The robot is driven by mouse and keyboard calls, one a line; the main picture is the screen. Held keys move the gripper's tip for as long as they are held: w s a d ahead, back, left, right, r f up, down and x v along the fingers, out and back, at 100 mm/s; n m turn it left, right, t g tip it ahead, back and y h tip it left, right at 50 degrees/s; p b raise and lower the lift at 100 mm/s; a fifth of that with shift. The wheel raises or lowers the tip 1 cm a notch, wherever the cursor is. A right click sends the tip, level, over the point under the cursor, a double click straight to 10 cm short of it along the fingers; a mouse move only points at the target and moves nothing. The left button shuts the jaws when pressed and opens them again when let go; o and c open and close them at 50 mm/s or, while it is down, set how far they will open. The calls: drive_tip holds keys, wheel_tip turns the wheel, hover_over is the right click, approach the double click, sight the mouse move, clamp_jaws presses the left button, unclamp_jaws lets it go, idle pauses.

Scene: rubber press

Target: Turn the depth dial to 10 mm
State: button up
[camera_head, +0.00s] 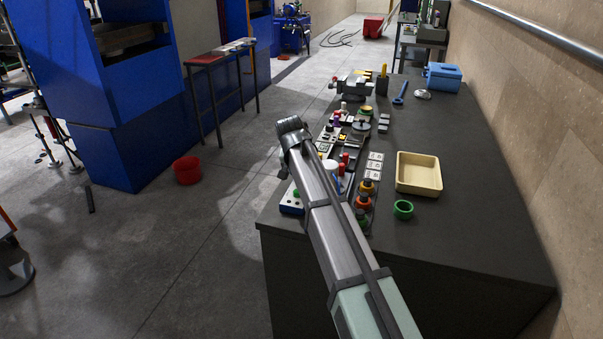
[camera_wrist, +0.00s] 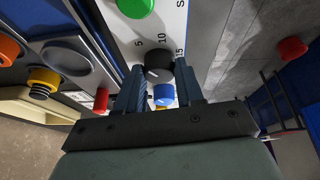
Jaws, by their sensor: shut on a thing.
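The depth dial (camera_wrist: 157,63) is a small black round knob on a white panel (camera_wrist: 205,22), seen in the middle of the wrist view. The numbers 5, 10 and 15 are printed around its far side. A short pale mark shows on the knob, but its exact setting is hard to read. My gripper (camera_wrist: 159,76) has its two blue-grey fingers on either side of the knob, shut on it. In the head view my arm crosses the workbench, and the dial and fingertips cannot be made out there.
A green button (camera_wrist: 135,6) and a blue button (camera_wrist: 164,94) flank the dial closely. The bench (camera_head: 460,245) carries several coloured buttons left of a cream tray (camera_head: 418,173) and a green ring (camera_head: 403,209). The bench's right side is mostly clear.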

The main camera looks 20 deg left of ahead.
drive_tip(key=m+h, duration=0.1)
drive_tip(key=m, duration=0.1)
drive_tip(key=m+h, duration=0.1)
drive_tip(key=m, duration=0.2)
drive_tip(key=shift+w+a+g, duration=0.2)
drive_tip(key=shift+g, duration=0.1)
drive_tip(key=m+g+h, duration=0.1)
drive_tip(key=m, duration=0.4)
drive_tip(key=shift+m, duration=0.3)
drive_tip(key=o, duration=1)
drive_tip(key=shift+o, duration=0.2)
drive_tip(key=shift+a, duration=0.1)
drive_tip(key=v, duration=1.3)
drive_tip(key=shift+w+a+r, duration=0.2)
drive_tip(key=shift+a+r, duration=0.1)
drive_tip(key=shift+r, duration=0.05)
